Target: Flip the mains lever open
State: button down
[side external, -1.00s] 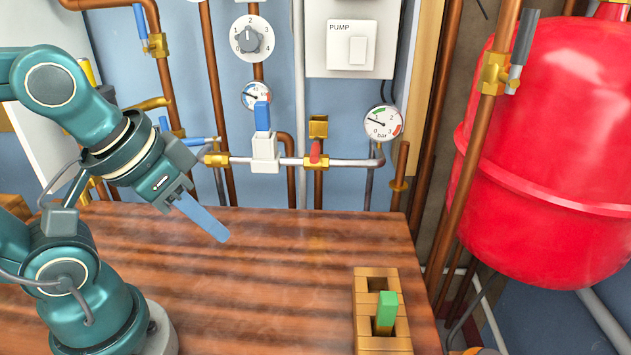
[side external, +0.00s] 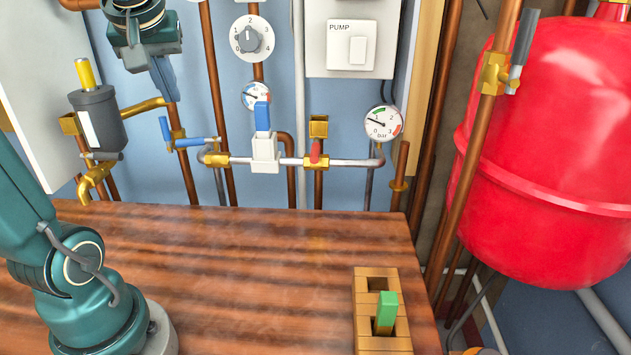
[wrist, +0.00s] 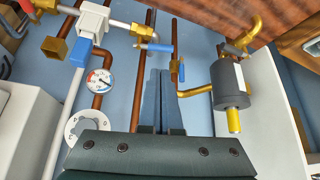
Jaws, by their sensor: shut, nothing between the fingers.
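Several levers are on the wall pipes, and I cannot tell which one is the mains lever. One blue lever (side external: 165,130) stands upright on a vertical copper pipe; it also shows in the wrist view (wrist: 182,72). A second blue lever (side external: 195,142) lies nearly level just right of it and shows in the wrist view (wrist: 157,47). A red lever (side external: 315,151) is farther right on the same pipe run. My gripper (side external: 171,98) is shut and empty, its blue fingers pointing down just above the upright blue lever, apart from it; the wrist view shows its fingers (wrist: 163,75) together.
A dark grey cylinder with a yellow top (side external: 97,118) is close left of my gripper. A white valve block with a blue tab (side external: 264,148), gauge (side external: 384,123) and pump switch box (side external: 351,38) are to the right. The wooden worktop (side external: 250,260) is mostly clear.

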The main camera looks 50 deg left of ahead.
aim_at(189, 142)
jog(key=x, duration=1.2)
jog(key=shift+d, duration=0.1)
jog(key=shift+w+a, duration=0.15)
jog(key=shift+a, duration=0.65)
jog(key=shift+d, duration=0.15)
jog(key=shift+d, duration=0.7)
